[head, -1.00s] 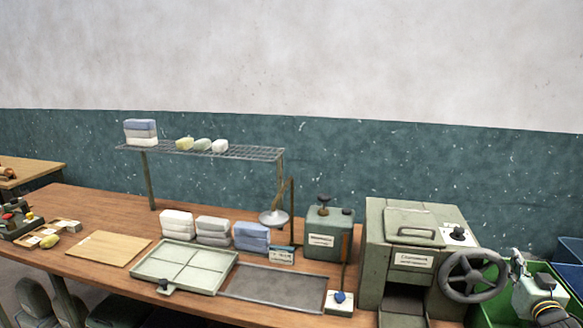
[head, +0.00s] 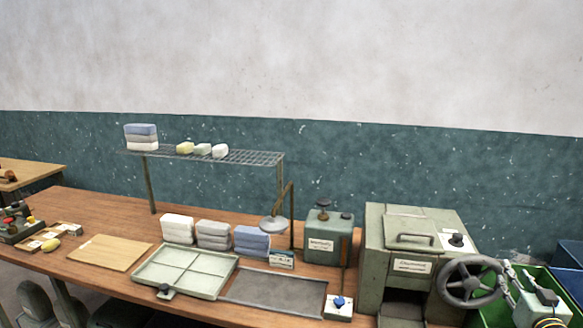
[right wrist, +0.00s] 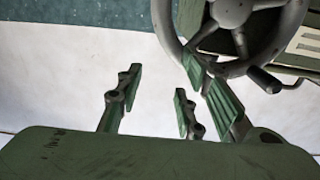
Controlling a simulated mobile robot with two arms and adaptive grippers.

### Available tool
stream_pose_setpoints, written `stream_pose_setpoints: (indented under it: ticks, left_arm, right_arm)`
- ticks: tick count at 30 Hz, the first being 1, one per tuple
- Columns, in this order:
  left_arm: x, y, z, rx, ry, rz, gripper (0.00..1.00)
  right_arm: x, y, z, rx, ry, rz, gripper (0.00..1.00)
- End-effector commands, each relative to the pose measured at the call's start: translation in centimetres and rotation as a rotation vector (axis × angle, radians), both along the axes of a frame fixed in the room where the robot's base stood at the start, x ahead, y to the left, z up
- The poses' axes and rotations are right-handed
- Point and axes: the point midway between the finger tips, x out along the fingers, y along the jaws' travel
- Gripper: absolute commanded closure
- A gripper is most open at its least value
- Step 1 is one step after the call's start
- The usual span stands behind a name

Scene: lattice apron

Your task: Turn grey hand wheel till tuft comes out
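The grey hand wheel (head: 443,290) is on the right side of a grey-green labelled machine (head: 402,267). Its spokes and rim fill the top right of the right wrist view (right wrist: 232,14). The machine has a dark opening (head: 405,298) low in its front; I make out no tuft there. My right gripper (head: 512,272) is at the wheel's right edge. In the right wrist view, its green-padded fingers (right wrist: 165,90) stand apart, with the right-hand ones close to or overlapping the lower rim. I cannot tell whether they touch it. My left gripper is out of view.
A green crate (head: 544,271) stands right of the machine, under my right arm. The wooden bench (head: 110,210) holds a divided tray (head: 187,268), stacked blocks (head: 213,237), a green box (head: 328,232) and a small blue-knobbed unit (head: 338,306). A wire shelf (head: 245,156) stands behind.

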Motion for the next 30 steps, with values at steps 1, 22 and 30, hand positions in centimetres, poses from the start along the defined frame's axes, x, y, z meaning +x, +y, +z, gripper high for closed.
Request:
stream_pose_setpoints:
  ticks: [1, 22, 30]
  left_arm:
    - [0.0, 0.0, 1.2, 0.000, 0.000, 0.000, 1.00]
    - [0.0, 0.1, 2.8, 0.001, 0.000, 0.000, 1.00]
    - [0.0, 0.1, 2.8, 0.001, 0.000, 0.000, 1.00]
  right_arm:
    - [-0.7, 0.2, 0.4, 0.002, 0.003, 0.001, 0.66]
    - [-5.3, 1.2, 0.0, 0.000, -0.001, 0.000, 0.66]
    - [-5.3, 1.3, 0.1, 0.000, -0.001, 0.000, 0.66]
